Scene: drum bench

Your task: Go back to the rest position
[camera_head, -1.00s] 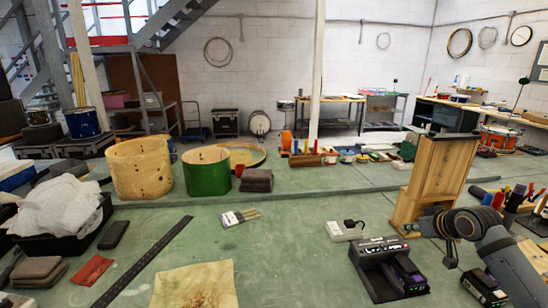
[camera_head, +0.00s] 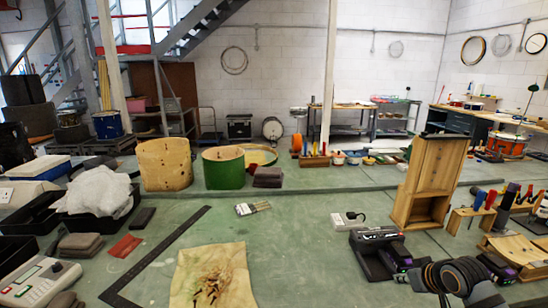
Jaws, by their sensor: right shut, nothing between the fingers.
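My right gripper (camera_head: 408,279) shows at the lower right, low over the green bench. It is shut with nothing between its fingers. The dark, ribbed wrist of my right arm (camera_head: 455,277) is behind it, at the bottom edge. The gripper is just in front of a black power tool (camera_head: 376,240) in its holder, and below and left of a wooden frame stand (camera_head: 430,180). I cannot tell whether it touches the holder. My left gripper is not in view.
A stained cloth (camera_head: 212,278) and a black L-shaped ruler (camera_head: 160,252) lie on the bench. A wooden drum shell (camera_head: 165,165) and a green one (camera_head: 222,170) stand behind. A tool rack (camera_head: 475,212) stands at right. The bench middle is mostly clear.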

